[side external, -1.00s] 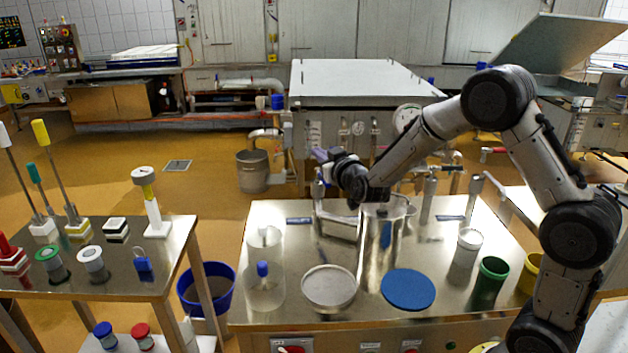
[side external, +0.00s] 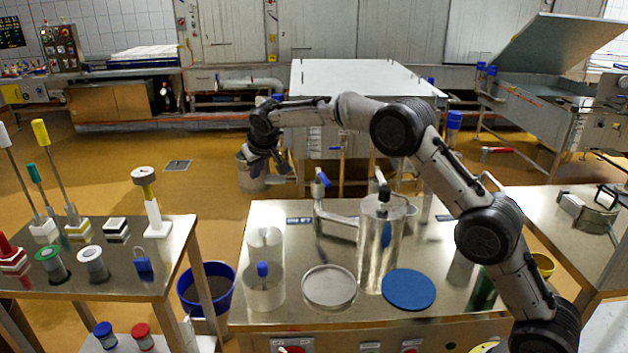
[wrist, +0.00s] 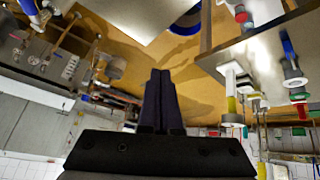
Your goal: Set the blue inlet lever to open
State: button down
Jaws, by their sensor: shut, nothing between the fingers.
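A blue lever (side external: 322,178) sits on top of an upright metal pipe fitting (side external: 319,210) at the back of the steel table, left of a clear cylinder (side external: 375,250); it is tilted from upright. I cannot tell its open or shut marking. My gripper (side external: 268,165) hangs in the air left of the lever and apart from it, above the floor behind the table. In the wrist view my fingers (wrist: 160,98) are together and empty. The lever cannot be made out in the wrist view.
The cylinder has a black-topped fitting. A blue disc (side external: 409,290), a pale round dish (side external: 329,287) and clear jars (side external: 264,290) stand on the table. A tool table (side external: 170,260) stands left.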

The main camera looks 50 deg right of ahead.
jog(key=s+d+r+m+g+h, duration=0.5)
jog(key=s+r+m, duration=0.1)
jog(key=s+x, duration=0.2)
jog(key=x, duration=1.3)
jog(key=shift+s, duration=0.4)
